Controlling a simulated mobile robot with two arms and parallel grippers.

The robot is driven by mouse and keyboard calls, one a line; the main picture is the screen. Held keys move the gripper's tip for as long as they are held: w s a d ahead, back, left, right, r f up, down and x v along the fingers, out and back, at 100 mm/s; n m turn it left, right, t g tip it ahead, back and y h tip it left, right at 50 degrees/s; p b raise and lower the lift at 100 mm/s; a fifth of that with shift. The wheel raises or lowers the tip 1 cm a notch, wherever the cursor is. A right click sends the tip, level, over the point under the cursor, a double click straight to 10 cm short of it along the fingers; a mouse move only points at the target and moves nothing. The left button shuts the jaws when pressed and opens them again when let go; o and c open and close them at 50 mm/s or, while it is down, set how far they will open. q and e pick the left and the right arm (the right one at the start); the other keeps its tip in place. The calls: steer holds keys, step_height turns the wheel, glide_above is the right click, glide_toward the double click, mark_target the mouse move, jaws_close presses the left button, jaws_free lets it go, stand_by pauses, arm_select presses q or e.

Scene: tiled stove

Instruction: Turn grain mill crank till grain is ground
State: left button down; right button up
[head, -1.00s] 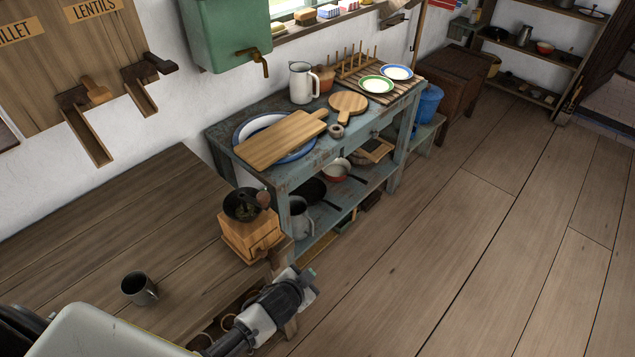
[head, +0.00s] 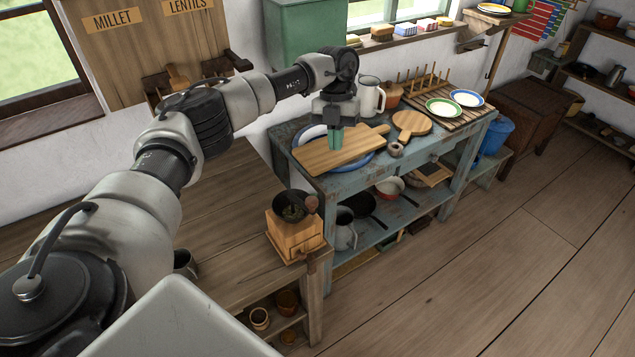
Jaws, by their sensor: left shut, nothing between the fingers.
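The grain mill (head: 294,237) is a light wooden box with a small drawer, at the right end of the wooden counter. A dark bowl-shaped hopper (head: 291,206) sits on top, with dark contents too small to make out. A brown rounded knob (head: 311,204), apparently the crank handle, shows at the hopper's right side; the crank arm is hard to see. My left gripper (head: 336,139) is shut and empty, pointing down in front of the large cutting board. It is above and to the right of the mill in the picture, apart from it. My right gripper is out of view.
The blue workbench (head: 375,172) behind the mill carries a large cutting board (head: 330,155), a round board (head: 411,121), a white jug (head: 370,95) and plates. A dark mug (head: 184,263) on the counter is partly hidden by my arm. Floor at right is clear.

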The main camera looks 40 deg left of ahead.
arm_select(q)
steer(key=s+f+y+p, duration=0.1)
steer(key=s+f+p, duration=0.6)
steer(key=shift+s+a+f+n, duration=0.15)
steer(key=shift+s+f+n, duration=0.1)
steer(key=shift+f+n, duration=0.1)
steer(key=shift+w+g, duration=0.1)
steer(key=shift+g, duration=0.2)
